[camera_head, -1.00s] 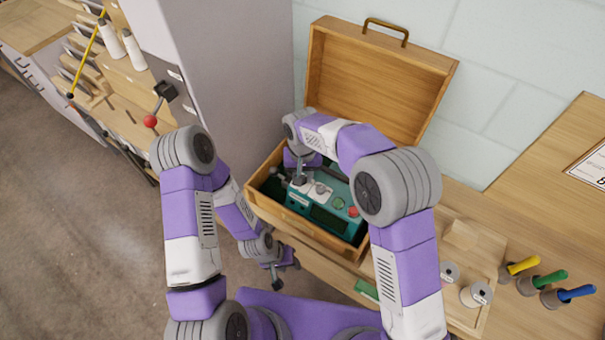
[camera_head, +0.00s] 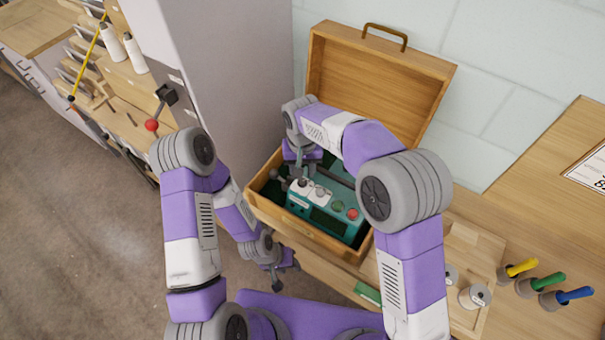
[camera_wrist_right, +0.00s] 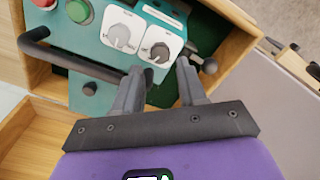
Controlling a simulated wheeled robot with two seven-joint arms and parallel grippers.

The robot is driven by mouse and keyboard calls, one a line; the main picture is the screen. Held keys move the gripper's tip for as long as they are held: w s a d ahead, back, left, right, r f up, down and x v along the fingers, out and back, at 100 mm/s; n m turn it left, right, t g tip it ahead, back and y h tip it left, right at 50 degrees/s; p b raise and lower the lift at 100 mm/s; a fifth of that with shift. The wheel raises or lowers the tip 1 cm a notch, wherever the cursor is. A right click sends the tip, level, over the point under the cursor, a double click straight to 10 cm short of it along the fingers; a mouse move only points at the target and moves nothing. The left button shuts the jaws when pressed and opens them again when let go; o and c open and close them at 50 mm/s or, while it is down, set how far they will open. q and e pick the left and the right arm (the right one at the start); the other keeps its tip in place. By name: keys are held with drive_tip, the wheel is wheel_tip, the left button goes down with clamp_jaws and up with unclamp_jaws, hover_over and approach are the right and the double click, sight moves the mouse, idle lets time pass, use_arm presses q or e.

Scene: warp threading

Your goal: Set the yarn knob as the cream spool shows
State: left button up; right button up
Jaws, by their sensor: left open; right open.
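A teal control box (camera_head: 322,207) sits in an open wooden case. It carries two grey knobs on white plates: a larger knob (camera_wrist_right: 122,36) and a smaller knob (camera_wrist_right: 160,52) in the right wrist view. Their labels are too small to read, so I cannot tell which is the yarn knob. My right gripper (camera_wrist_right: 158,74) is open and empty, its fingertips close to the smaller knob, one on either side in the picture. My left gripper (camera_head: 278,277) is open, hanging low in front of the case. A pale spool (camera_head: 474,296) with a marked top stands at right; its marking is unreadable.
The case's lid (camera_head: 378,82) stands open behind. A red button (camera_head: 353,214) and a green button (camera_head: 337,206) are on the box. A dark bar handle (camera_wrist_right: 62,56) crosses beside it. Yellow, green and blue-handled tools (camera_head: 575,295) stand at right. A grey cabinet wall rises left.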

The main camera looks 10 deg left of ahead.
drive_tip(key=shift+r, duration=1.4)
